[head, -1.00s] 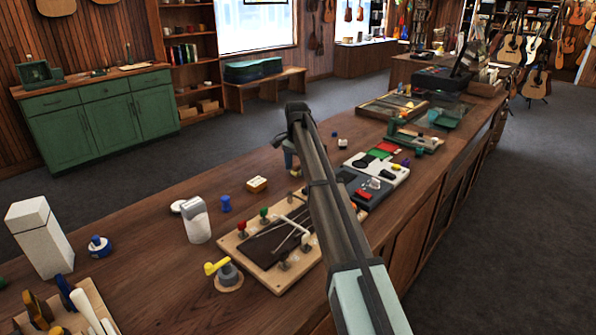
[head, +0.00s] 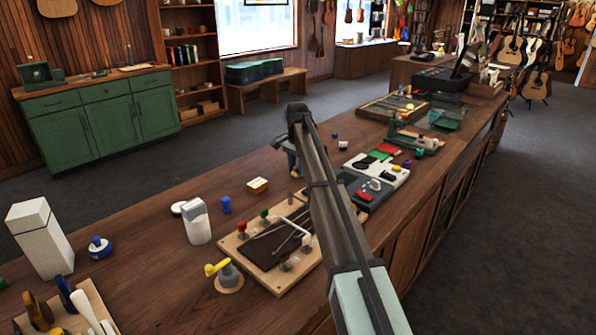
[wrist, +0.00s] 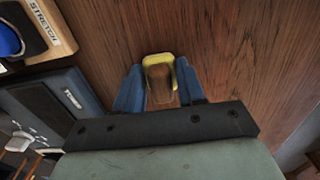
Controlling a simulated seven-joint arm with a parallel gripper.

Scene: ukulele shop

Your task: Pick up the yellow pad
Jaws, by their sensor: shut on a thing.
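The yellow pad (wrist: 160,60) shows in the wrist view as a yellow rim around a brown middle, between the two blue fingers of my gripper (wrist: 160,72). My gripper is shut on the pad, with one finger at its left and one at its right. In the head view my gripper (head: 292,162) is near the middle of the wooden counter, partly hidden behind my arm. The pad is too small and hidden there to make out clearly. I cannot tell whether it touches the counter.
A wooden tool board (head: 285,280) and a white canister (head: 196,222) stand on the counter (head: 150,290). Bare wood lies right of the pad.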

